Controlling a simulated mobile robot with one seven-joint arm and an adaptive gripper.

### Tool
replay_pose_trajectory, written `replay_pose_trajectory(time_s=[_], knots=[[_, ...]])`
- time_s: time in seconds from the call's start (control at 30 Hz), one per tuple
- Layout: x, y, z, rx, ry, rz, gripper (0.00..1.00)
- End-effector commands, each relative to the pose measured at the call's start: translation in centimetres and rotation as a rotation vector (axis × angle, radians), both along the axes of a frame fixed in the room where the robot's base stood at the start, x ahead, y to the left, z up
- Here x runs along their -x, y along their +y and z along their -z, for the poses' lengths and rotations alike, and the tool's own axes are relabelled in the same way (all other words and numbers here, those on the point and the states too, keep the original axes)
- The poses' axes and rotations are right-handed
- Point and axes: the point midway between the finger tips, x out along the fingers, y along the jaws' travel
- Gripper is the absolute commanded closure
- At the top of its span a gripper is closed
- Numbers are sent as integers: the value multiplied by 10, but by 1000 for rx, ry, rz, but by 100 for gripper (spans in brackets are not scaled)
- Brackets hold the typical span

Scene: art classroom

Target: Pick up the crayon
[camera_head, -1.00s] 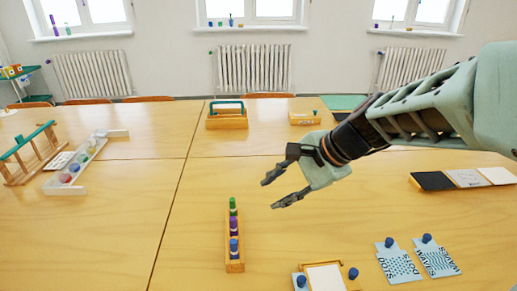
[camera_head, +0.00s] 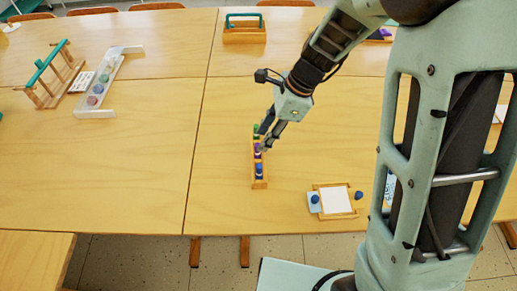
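A narrow wooden holder (camera_head: 259,183) lies lengthwise on the table and carries a row of crayon-like sticks: a green one (camera_head: 256,128), a purple one (camera_head: 257,154) and a blue one (camera_head: 259,169). They appear upright. My gripper (camera_head: 264,138) comes from the upper right, with its fingertips over the far half of the holder, by the green and purple sticks. The two fingers are apart, and I see nothing held. The fingers partly hide the middle of the row, and I cannot tell whether they touch a stick.
A framed white sheet (camera_head: 336,201) with blue knobs lies right of the holder, near the table's front edge. A wooden caddy with a teal handle (camera_head: 244,34) stands behind. A white rack of coloured balls (camera_head: 108,85) and a wooden stand (camera_head: 52,75) are left. Table left of the holder is clear.

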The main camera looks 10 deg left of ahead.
Motion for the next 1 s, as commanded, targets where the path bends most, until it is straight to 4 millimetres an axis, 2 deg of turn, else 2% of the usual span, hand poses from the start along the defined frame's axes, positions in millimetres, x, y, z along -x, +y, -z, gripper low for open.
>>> replay_pose_trajectory(time_s=[0.27, 0.53, 0.77, 0.87, 1.0], knots=[[2, 6, 19, 0, 1, -1, 68], [4, 18, 56, 1, 0, -1, 68], [4, 20, 59, 0, -3, 0, 68], [4, 20, 59, 0, -2, 0, 75], [4, 20, 59, 0, -2, 0, 91]])
